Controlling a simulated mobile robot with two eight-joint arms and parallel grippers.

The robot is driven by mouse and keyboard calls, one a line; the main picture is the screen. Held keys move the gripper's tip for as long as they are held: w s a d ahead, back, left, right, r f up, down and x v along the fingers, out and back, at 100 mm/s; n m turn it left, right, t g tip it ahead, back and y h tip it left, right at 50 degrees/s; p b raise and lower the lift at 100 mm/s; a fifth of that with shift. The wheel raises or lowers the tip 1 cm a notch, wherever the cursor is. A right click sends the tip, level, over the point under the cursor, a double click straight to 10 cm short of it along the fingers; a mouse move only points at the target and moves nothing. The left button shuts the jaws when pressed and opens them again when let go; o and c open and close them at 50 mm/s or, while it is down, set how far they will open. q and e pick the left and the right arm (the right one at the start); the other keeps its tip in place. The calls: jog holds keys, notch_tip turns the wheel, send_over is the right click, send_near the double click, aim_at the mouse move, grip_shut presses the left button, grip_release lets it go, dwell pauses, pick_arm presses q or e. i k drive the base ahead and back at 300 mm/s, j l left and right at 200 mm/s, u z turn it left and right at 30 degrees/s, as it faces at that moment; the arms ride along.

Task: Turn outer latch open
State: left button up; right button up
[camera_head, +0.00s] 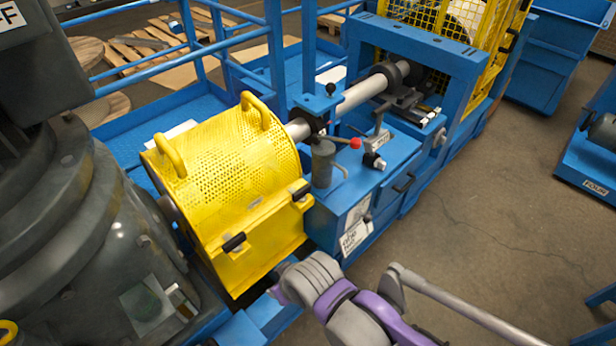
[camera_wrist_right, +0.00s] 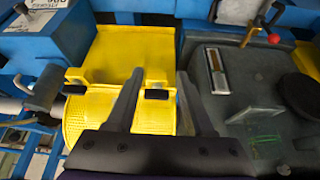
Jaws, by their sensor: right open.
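The yellow perforated guard (camera_head: 225,165) is shut over the drive, with two loop handles on top. Two black latches sit on its front edge: one near the grey machine (camera_head: 234,243), one near the blue cabinet (camera_head: 302,192). They also show in the right wrist view, one at the middle (camera_wrist_right: 157,94) and one at the left (camera_wrist_right: 74,89). I cannot tell which is called outer. My right gripper (camera_wrist_right: 160,74) is open and empty; the middle latch shows between its fingers, and I see no contact. In the head view, my right arm hides its fingertips. My left gripper is out of view.
A large dark grey machine (camera_head: 80,220) stands left of the guard. A blue cabinet (camera_head: 375,190) with a red-knobbed lever (camera_head: 355,143) stands right of it. Blue rails and platform (camera_head: 160,105) lie behind.

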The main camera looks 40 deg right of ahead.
aim_at(299, 195)
jog(key=i+l, duration=0.1)
jog(key=l, duration=0.45)
jog(key=i+l, duration=0.1)
jog(key=l, duration=0.45)
jog(key=i+l, duration=0.1)
jog(key=l, duration=0.45)
